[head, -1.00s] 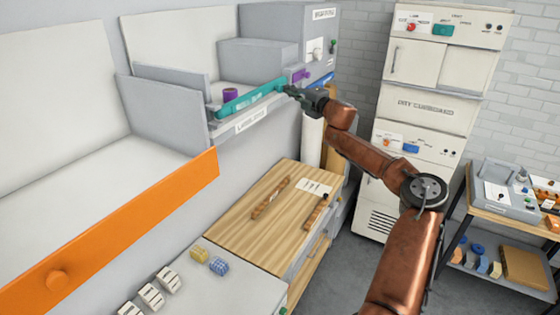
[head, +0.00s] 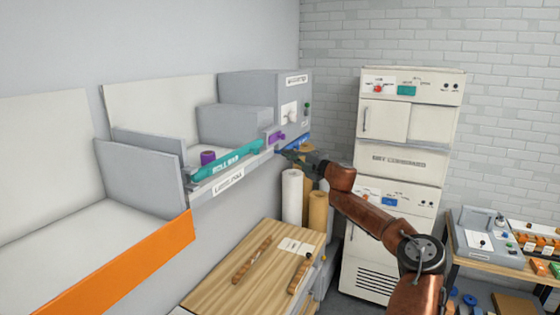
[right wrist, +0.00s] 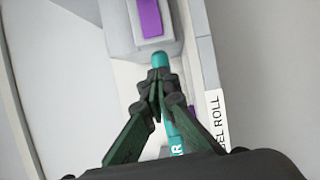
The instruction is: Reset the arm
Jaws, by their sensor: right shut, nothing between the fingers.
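My right gripper (head: 283,152) is shut with nothing in its fingers. It is beside the right end of a teal bar (head: 235,160) on the front of the wall shelf unit. In the right wrist view the closed fingers (right wrist: 158,82) are over the teal bar (right wrist: 160,60), which passes behind them. I cannot tell from these views whether they touch it. My right arm reaches in from the lower right. My left gripper is not in view.
A grey machine (head: 262,95) with a purple part (head: 276,138) stands by the bar. A purple cylinder (head: 208,157) sits behind it. Paper rolls (head: 292,195) stand below. A wooden worktop (head: 225,285) lies below, and a white cabinet (head: 400,125) stands to the right.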

